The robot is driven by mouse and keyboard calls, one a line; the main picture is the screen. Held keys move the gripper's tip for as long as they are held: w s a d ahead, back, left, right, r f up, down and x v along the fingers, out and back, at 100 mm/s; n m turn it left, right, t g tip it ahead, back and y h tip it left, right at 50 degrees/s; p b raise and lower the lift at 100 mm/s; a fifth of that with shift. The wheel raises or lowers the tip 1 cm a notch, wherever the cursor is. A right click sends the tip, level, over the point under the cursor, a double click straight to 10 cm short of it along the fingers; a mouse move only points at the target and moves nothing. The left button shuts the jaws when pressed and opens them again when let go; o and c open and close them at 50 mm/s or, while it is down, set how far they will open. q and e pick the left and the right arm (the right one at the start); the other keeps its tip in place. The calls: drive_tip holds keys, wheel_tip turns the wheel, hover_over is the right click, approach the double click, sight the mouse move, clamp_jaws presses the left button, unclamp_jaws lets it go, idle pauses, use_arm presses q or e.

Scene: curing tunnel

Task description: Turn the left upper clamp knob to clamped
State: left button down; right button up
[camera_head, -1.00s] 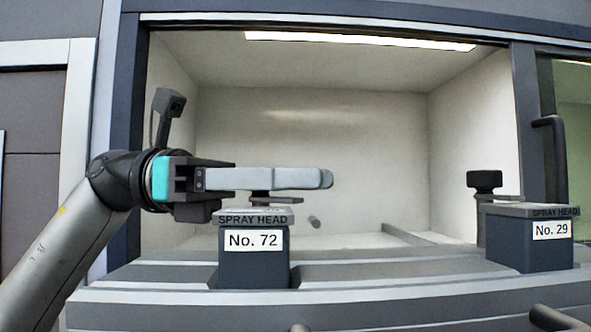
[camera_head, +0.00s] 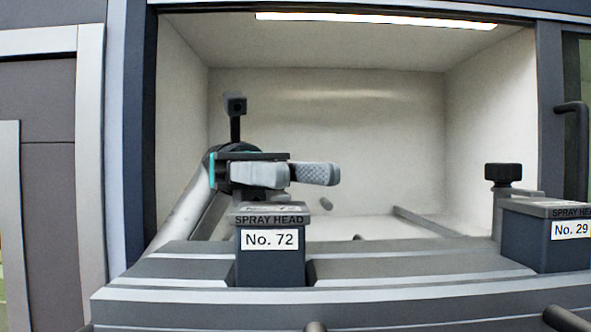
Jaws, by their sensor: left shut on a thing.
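My left gripper (camera_head: 306,174) is above the left block labelled "SPRAY HEAD No. 72" (camera_head: 270,262). Its arm comes in from the left behind the block, and its two pale fingers point toward the right and the viewer. The fingers are shut on the left upper clamp knob, which they hide almost wholly. A matching black knob (camera_head: 503,172) stands at the right, by the block labelled "No. 29" (camera_head: 548,252), with nothing touching it. My right gripper is not in view.
Both blocks stand at the grey front ledge (camera_head: 400,282) of a pale, open chamber (camera_head: 330,130). A dark handle (camera_head: 573,150) is on the frame at the right. The space between the blocks is free above the ledge.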

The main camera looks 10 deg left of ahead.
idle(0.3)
use_arm(q)
drive_tip(key=c, duration=0.5)
unclamp_jaws()
drive_tip(key=shift+s, duration=0.1)
